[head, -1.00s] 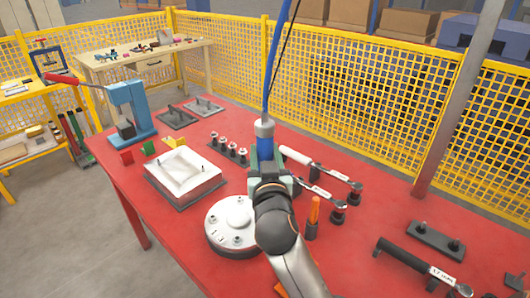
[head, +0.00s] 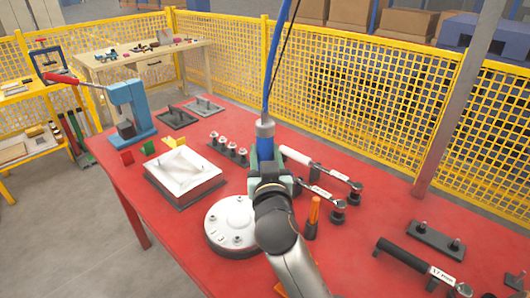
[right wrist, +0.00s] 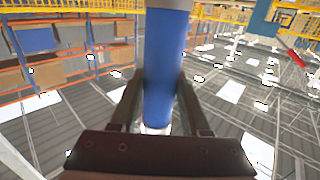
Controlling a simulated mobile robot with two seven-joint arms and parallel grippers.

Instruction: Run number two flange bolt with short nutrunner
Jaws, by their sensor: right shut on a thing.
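My right gripper (head: 266,168) is shut on the nutrunner (head: 264,143), a blue upright tool with a grey collar and a blue hose rising from its top. The right wrist view shows its blue body (right wrist: 163,70) between both fingers (right wrist: 160,100). The tool's lower end is hidden behind my gripper and wrist in the head view. A round white flange (head: 231,220) with several bolts on its face lies on the red table, just left of my right wrist. My wrist covers part of its right side. My left gripper is not in view.
On the red table (head: 350,255), a row of sockets (head: 228,149) stands behind the flange. A white box (head: 184,175) and a blue press (head: 131,110) are left. Torque wrenches (head: 318,166) and an orange-handled tool (head: 314,215) are right. Yellow mesh fencing (head: 340,85) runs behind.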

